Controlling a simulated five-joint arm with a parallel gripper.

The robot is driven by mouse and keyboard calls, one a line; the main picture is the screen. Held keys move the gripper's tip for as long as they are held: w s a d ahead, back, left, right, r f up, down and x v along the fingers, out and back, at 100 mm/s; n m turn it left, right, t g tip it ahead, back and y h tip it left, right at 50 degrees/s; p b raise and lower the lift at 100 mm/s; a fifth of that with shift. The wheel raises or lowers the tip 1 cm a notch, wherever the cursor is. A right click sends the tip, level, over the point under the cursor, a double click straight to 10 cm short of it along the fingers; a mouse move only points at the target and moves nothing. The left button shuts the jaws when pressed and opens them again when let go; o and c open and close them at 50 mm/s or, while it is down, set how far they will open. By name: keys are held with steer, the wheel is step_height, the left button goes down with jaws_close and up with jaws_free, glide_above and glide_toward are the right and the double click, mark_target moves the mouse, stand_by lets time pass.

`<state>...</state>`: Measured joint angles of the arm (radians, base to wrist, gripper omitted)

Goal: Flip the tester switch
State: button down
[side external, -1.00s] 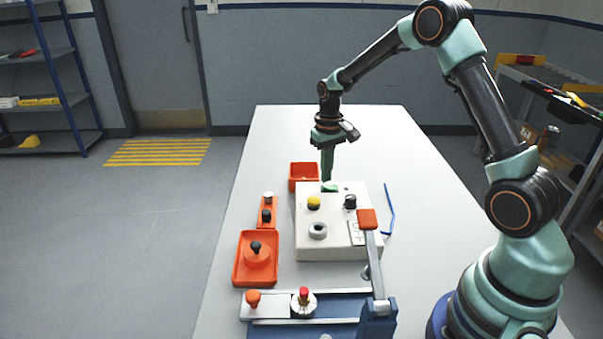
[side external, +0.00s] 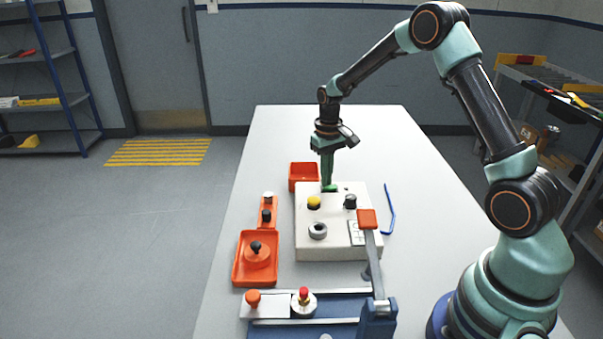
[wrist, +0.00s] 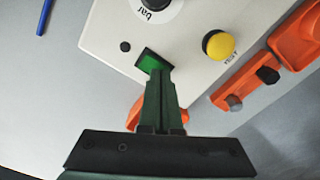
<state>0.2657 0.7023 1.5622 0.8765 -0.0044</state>
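The tester is a white box (side external: 318,253) on the table, with a yellow button, a black knob and a grey ring on top. Its green rocker switch (wrist: 152,62) sits in a dark slot near the box's far edge. My gripper (side external: 327,186) points down at that edge. In the wrist view the fingertips of my gripper (wrist: 159,70) lie together, with nothing seen between them. They overlap the near end of the switch and hide part of it. I cannot tell whether they press on it.
An orange bin (side external: 303,170) stands just behind the box. Orange holders with small knobs (side external: 241,275) line its left side. A blue fixture with an upright orange-tipped lever (side external: 376,270) stands in front. A blue pen-like rod (side external: 389,210) lies to the right. The table's far part is clear.

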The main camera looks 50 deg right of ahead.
steer(key=shift+r, duration=3.4)
steer(key=s+a+r+n+t, duration=0.1)
steer(key=s+a+r, duration=0.2)
steer(key=r, duration=0.2)
steer(key=s+a+r+t, duration=0.1)
steer(key=s+a+r, duration=0.2)
steer(key=r, duration=0.2)
steer(key=s+a+r+n+t, duration=0.1)
steer(key=s+a, duration=0.2)
steer(key=s, duration=0.2)
steer(key=s+a+r+n+t, duration=0.1)
steer(key=s+a+t, duration=0.1)
steer(key=s, duration=0.4)
steer(key=shift+a+r+t, duration=0.25)
steer(key=shift+a+t, duration=0.05)
steer(key=shift+a, duration=0.4)
